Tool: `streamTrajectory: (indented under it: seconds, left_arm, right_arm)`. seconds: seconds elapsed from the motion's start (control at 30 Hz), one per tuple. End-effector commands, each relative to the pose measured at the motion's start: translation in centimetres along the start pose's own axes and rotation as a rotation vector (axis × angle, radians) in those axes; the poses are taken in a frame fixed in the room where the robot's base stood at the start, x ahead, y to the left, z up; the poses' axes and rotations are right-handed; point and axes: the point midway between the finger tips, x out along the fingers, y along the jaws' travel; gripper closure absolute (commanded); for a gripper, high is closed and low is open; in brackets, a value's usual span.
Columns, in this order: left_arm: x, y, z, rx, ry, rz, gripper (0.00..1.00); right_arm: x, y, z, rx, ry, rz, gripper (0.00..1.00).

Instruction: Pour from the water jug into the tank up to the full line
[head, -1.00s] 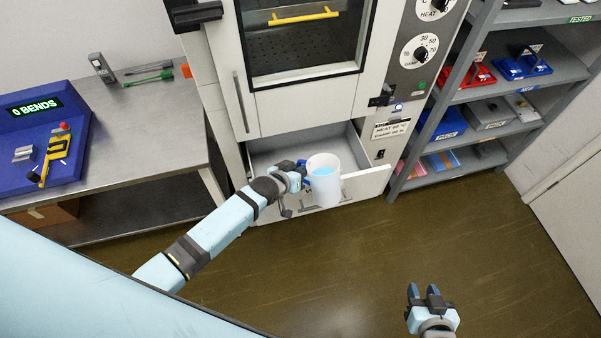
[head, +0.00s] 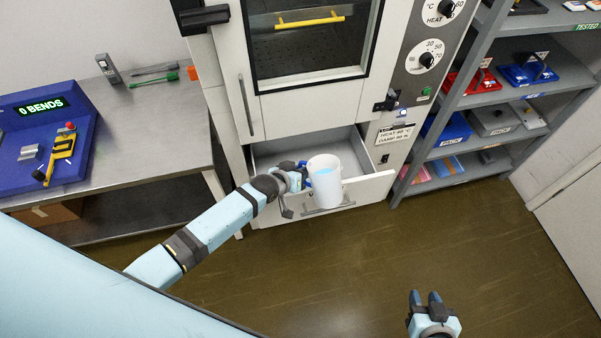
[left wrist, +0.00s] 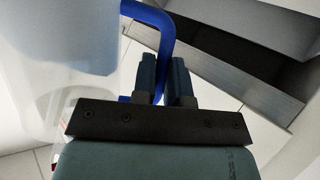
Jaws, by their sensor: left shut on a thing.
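The water jug (head: 325,186) is a white, translucent vessel with light blue water at its top and a blue handle. My left gripper (head: 302,176) is shut on the jug's handle and holds it near the open drawer front. In the left wrist view the blue handle (left wrist: 171,35) runs between the fingers (left wrist: 163,82), and the jug body (left wrist: 60,50) is at the left. The jug looks roughly upright. The tank seems to be the open grey drawer (head: 345,145) at the cabinet's base; no full line can be made out. My right gripper (head: 427,300) is empty, its two fingers apart.
A metal bench (head: 150,130) with a blue counter device (head: 70,165) is at the left. A grey shelf unit (head: 470,140) stands at the right. The floor in front is clear.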

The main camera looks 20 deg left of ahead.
Motion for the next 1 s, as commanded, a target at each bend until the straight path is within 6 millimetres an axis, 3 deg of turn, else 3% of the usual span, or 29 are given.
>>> streamTrajectory:
  seconds: [1.0]
  left_arm:
    - [0.30,-0.82,-0.74,-0.064,-0.038,0.030,1.00]
  right_arm:
    - [0.00,0.04,-0.20,-0.003,0.005,0.000,0.63]
